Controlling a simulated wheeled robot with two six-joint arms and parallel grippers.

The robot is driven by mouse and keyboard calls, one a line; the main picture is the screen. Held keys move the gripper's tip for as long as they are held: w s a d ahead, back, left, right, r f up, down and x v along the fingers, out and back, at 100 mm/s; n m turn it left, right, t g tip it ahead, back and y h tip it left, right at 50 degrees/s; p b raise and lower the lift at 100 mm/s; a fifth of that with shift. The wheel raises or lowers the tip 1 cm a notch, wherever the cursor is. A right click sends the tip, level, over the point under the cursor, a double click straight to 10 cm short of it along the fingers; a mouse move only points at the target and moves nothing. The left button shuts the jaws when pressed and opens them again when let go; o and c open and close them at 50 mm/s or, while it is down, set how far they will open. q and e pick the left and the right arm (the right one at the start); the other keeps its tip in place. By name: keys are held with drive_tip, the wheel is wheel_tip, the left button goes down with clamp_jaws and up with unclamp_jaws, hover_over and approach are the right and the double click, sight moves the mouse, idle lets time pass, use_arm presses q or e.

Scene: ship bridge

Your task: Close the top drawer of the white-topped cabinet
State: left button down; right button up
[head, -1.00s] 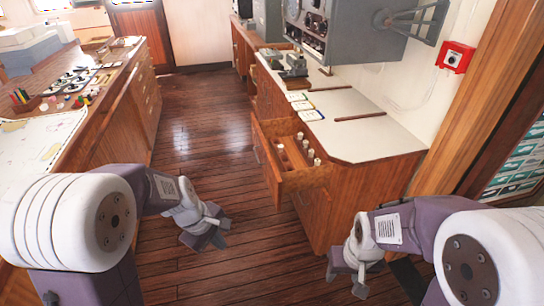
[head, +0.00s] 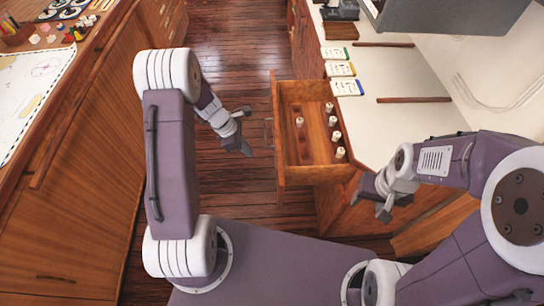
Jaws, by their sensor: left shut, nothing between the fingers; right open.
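The top drawer (head: 313,175) of the white-topped cabinet (head: 385,123) stands pulled out to the left, over the floor. Several small white-capped items stand inside it. Its handle (head: 268,131) is on the front panel, on the left side. My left gripper (head: 246,147) is shut and empty, just left of the drawer front and close to the handle; a small gap seems to lie between them. My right gripper (head: 385,211) is open and empty, near the cabinet's near end, to the right of the drawer's near corner.
A wooden chart counter (head: 85,165) with a chart and small items runs along the left. Several cards (head: 341,69) lie on the white top. A grey console (head: 440,12) overhangs the cabinet at the upper right. Plank floor (head: 235,60) is clear between counter and cabinet.

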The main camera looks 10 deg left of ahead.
use_arm(q)
drive_tip(key=w+d+f, duration=0.2)
drive_tip(key=d+f, duration=0.5)
drive_tip(key=f, duration=0.2)
drive_tip(key=shift+d+b, duration=0.25)
drive_tip(key=shift+b, duration=0.1)
use_arm(e)
drive_tip(key=shift+f, duration=0.35)
use_arm(q)
drive_tip(key=shift+w+f, duration=0.15)
use_arm(e)
drive_tip(key=shift+w, duration=0.1)
